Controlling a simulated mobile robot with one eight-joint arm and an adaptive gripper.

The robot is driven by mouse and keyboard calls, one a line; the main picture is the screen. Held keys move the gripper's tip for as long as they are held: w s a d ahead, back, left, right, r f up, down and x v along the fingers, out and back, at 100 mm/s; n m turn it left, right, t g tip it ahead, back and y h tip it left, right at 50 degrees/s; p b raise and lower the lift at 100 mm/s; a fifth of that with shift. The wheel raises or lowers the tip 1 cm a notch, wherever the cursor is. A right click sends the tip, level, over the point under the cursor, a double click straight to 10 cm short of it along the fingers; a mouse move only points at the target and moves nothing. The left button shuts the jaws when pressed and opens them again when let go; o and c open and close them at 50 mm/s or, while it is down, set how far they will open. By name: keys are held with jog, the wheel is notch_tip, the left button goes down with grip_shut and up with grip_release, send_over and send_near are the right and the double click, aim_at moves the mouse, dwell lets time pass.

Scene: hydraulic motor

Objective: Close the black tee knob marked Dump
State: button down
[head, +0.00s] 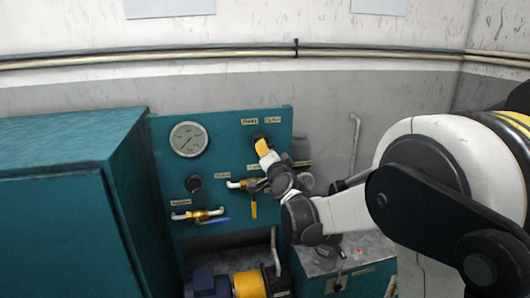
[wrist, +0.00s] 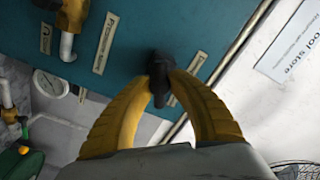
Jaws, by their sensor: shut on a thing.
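A black knob (wrist: 161,68) sticks out from the teal panel in the wrist view. My gripper (wrist: 160,88) has its two yellow fingers closed around it, one on each side. In the head view my gripper (head: 263,147) is at the upper right of the teal panel (head: 240,130), just below two small labels. The knob is mostly hidden there by the fingers. The labels are too small to read, so I cannot confirm the Dump marking. Another black knob (head: 193,184) sits free under the gauge, lower left of my gripper.
A round gauge (head: 189,139) is at the panel's upper left. Lever valves with brass bodies (head: 197,214) (head: 242,184) stick out below. A teal cabinet (head: 70,200) stands at left. A motor with a yellow part (head: 249,284) lies below. A grey pipe (head: 354,145) stands at right.

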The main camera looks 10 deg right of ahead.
jog(key=shift+m+b, duration=0.3)
jog(key=shift+m, duration=1.9)
jog(key=c, duration=1.2)
grip_release()
jog(key=shift+d, duration=0.15)
jog(key=s, duration=1.2)
